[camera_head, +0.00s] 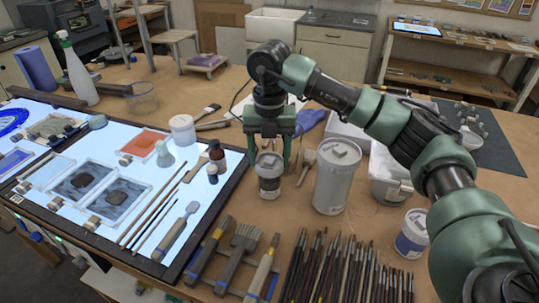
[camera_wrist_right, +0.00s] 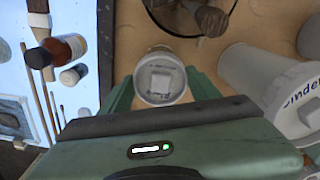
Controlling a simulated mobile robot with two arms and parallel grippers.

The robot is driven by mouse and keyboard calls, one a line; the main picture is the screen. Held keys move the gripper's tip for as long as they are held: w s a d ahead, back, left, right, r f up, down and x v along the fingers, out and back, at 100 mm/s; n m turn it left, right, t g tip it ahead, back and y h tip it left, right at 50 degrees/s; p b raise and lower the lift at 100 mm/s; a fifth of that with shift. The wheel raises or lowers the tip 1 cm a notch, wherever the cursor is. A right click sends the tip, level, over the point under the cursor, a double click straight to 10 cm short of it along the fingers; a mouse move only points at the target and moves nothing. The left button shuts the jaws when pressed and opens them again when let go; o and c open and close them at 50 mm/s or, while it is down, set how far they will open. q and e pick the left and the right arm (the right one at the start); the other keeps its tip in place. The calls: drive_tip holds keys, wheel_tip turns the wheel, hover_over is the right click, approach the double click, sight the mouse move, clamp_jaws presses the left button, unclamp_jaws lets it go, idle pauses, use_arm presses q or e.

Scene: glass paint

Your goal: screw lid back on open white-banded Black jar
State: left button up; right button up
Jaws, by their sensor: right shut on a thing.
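The Black jar (camera_head: 269,187), white with a dark label band, stands upright on the brown table right of the light panel. A pale round lid (camera_head: 269,161) with a square raised top sits at its mouth; I cannot tell whether it is fully seated. My right gripper (camera_head: 270,158) points down over the jar, with its green fingers on either side of the lid. In the right wrist view the lid (camera_wrist_right: 161,80) lies between the fingertips of my right gripper (camera_wrist_right: 160,88), hiding most of the jar below. My left gripper is out of view.
A tall white canister (camera_head: 333,185) stands close right of the jar; a smaller blue-labelled jar (camera_head: 410,236) is further right. Brushes (camera_head: 345,270) and wooden-handled tools (camera_head: 235,258) lie in front.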

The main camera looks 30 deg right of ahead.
drive_tip(key=shift+f+b, duration=0.6)
drive_tip(key=shift+f, duration=0.25)
idle(1.5)
drive_tip(key=m, duration=0.3)
drive_tip(key=shift+p, duration=0.3)
drive_tip(key=shift+s+f+m, duration=0.1)
drive_tip(key=shift+m, duration=1)
drive_tip(key=m+p, duration=0.1)
drive_tip(key=m, duration=0.2)
drive_tip(key=shift+m, duration=1.1)
